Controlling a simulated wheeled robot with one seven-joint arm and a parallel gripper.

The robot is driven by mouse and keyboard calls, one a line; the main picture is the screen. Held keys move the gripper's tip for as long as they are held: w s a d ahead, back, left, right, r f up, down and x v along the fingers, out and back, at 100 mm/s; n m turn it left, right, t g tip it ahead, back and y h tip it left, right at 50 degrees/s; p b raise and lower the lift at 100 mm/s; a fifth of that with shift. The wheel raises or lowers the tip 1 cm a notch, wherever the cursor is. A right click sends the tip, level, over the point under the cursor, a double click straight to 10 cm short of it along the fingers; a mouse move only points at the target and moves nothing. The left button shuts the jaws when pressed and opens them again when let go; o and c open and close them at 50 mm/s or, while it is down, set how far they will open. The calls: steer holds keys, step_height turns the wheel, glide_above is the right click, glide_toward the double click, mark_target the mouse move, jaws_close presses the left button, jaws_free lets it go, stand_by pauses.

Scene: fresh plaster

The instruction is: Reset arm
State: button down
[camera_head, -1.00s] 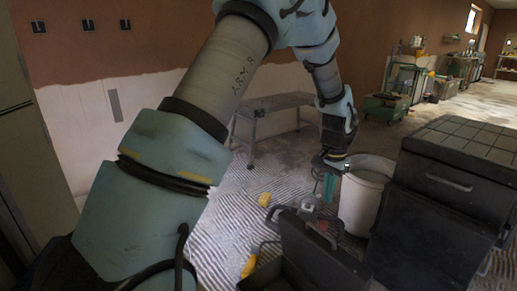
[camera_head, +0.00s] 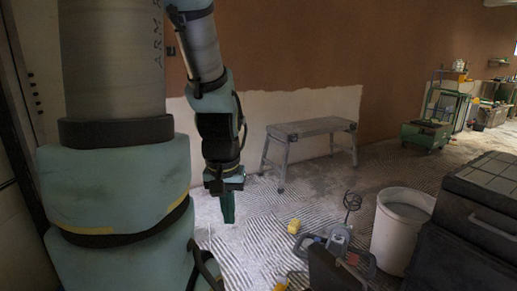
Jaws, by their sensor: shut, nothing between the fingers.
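My arm (camera_head: 110,180) stands at the left of the head view, and its forearm hangs down near the middle left. My gripper (camera_head: 228,215) points down with its teal fingers together and nothing between them. It is in the air in front of the wall and the ridged floor, apart from any object.
A grey work bench (camera_head: 310,128) stands by the half-plastered wall. A white bucket (camera_head: 402,225), a mixer tool (camera_head: 338,240), a yellow item (camera_head: 294,226) and an open dark case (camera_head: 330,268) are at the lower right. A dark chest (camera_head: 478,225) stands at the right edge.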

step_height(320, 180, up, 20)
steer(key=p, duration=1.9)
steer(key=shift+r, duration=0.25)
